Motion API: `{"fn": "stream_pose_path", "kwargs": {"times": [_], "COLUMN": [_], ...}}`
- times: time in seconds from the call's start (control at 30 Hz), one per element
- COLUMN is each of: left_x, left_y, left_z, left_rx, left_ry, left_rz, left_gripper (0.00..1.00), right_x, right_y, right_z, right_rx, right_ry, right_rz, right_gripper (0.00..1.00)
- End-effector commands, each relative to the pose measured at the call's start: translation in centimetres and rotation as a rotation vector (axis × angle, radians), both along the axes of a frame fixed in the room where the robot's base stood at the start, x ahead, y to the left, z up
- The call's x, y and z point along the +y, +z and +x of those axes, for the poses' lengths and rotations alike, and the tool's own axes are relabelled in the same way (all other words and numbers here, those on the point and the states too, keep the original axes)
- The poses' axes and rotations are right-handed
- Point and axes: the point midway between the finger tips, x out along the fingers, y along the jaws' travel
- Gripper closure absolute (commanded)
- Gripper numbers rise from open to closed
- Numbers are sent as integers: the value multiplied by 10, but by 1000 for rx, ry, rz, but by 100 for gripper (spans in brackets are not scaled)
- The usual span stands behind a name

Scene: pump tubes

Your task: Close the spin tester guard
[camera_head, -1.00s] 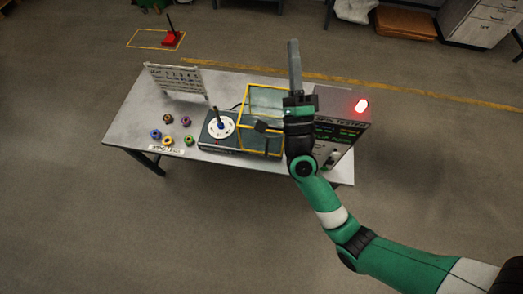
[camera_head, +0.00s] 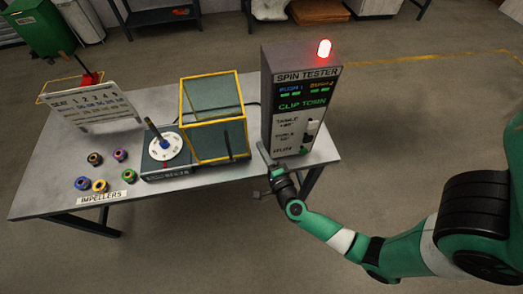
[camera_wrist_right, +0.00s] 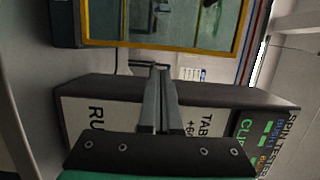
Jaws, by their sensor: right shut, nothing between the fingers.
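The guard (camera_head: 184,92) is a clear box with a yellow frame. It stands to the right of the white round disc (camera_head: 167,147) with its upright post, and the disc is uncovered. The spin tester cabinet (camera_head: 272,90) is dark, with a lit red lamp on top, right of the guard. My right gripper (camera_head: 262,150) is shut and empty, near the cabinet's lower front left edge and right of the guard. In the right wrist view, its closed fingers (camera_wrist_right: 160,80) overlap the cabinet's labelled face, with the guard's yellow frame (camera_wrist_right: 160,45) beyond. I cannot tell whether they touch anything.
Several coloured impellers (camera_head: 101,186) lie at the table's left, behind an IMPELLERS label (camera_head: 102,196). A printed chart board (camera_head: 95,105) stands behind them. A cable runs behind the guard. The table's front edge (camera_head: 60,215) is close below the impellers.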

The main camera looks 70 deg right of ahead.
Motion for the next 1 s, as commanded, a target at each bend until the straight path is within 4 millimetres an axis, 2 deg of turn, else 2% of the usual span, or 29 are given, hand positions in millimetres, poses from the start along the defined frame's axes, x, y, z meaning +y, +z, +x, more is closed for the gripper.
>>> {"fn": "stream_pose_path", "kwargs": {"times": [0.2,0.4,1.0], "left_x": [0,0,0], "left_y": [-12,-17,-15], "left_z": [0,0,0], "left_rx": [1,1,1], "left_ry": [0,0,0], "left_rz": [0,0,0], "left_gripper": [0,0,0], "right_x": [-29,-45,-48], "right_y": [-2,-1,1], "right_z": [33,51,56], "right_rx": [-4,-2,-1], "right_ry": [-3,-1,-15], "right_rz": [0,1,0], "right_gripper": [100,100,100]}}
